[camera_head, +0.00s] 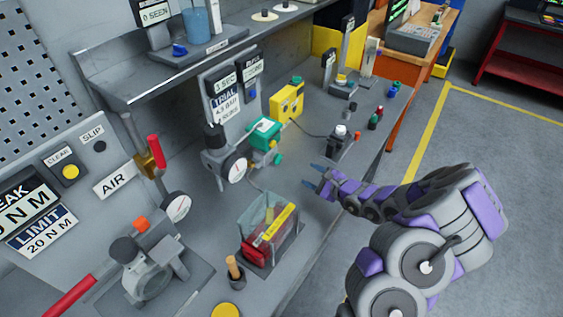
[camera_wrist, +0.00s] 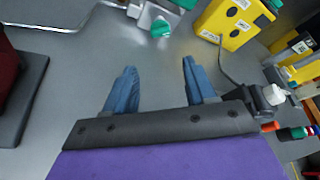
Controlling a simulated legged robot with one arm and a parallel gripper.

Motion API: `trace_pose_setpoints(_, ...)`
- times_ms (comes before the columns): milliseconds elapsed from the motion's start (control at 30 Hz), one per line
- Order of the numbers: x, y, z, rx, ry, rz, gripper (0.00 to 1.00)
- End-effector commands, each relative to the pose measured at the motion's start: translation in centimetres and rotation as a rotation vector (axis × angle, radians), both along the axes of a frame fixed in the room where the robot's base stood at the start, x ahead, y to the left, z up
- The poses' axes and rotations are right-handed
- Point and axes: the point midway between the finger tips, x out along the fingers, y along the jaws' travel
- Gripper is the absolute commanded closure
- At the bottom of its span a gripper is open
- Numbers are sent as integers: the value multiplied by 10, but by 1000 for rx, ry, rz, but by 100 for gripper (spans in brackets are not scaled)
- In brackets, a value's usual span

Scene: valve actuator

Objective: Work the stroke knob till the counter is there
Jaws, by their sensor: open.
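A grey valve unit (camera_head: 222,155) stands on the bench in the head view, with a teal actuator block (camera_head: 265,132) and a white dial (camera_head: 235,170). A teal knob (camera_head: 278,159) sticks out low on its right side; a teal knob also shows at the top of the wrist view (camera_wrist: 160,27). I cannot tell which part is the stroke knob. Dark display plates (camera_head: 222,88) stand above the unit; which one is the counter is unclear. My gripper (camera_head: 312,175) is open and empty, right of the unit and apart from it. Its blue fingers (camera_wrist: 159,68) are spread over bare bench.
A yellow box (camera_head: 287,101) with a cable stands behind the unit. A clear bin (camera_head: 268,232) with red contents sits in front. A small black-and-white fitting (camera_head: 338,137) stands on the bench beyond my gripper. The bench around my fingers is clear.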

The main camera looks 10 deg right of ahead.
Motion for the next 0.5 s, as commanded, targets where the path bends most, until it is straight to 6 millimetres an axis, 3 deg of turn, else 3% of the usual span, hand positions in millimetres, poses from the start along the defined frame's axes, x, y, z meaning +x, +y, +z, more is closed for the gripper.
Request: trace_pose_setpoints(500, 75, 48, -31, -3, 0, 5, 45)
